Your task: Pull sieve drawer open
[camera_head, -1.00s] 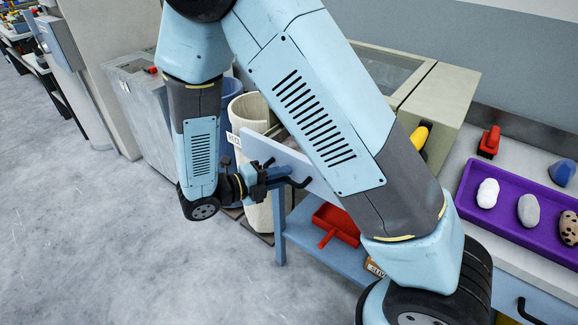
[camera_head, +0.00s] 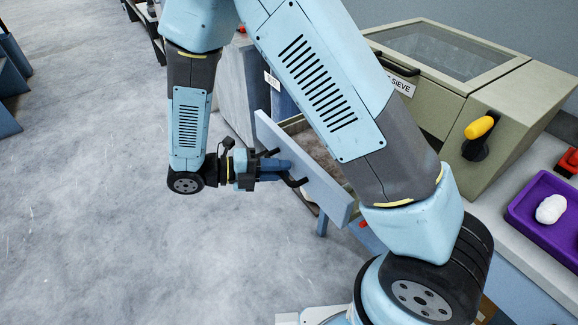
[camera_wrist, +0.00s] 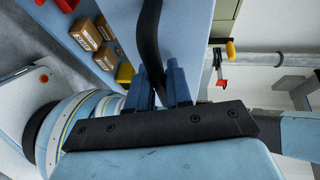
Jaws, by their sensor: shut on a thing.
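The sieve drawer has a pale blue front panel (camera_head: 332,200) and stands pulled out from under the khaki sieve machine (camera_head: 520,98). Greyish-brown contents (camera_head: 318,150) show inside it, partly hidden by my arm. My gripper (camera_head: 282,168) is at the outer side of the panel, shut on the drawer's black handle (camera_head: 298,183). In the wrist view, the blue fingers (camera_wrist: 162,85) close around the black handle (camera_wrist: 150,35), with the panel (camera_wrist: 186,30) beyond. My arm hides where the drawer meets the machine.
A yellow-handled lever (camera_head: 480,127) is on the machine's side. A purple tray (camera_head: 525,212) with a white lump (camera_head: 551,208) and a red object (camera_head: 568,163) lie on the right counter. The wrist view shows cardboard boxes (camera_wrist: 86,34) on a shelf. Open floor (camera_head: 80,200) lies left.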

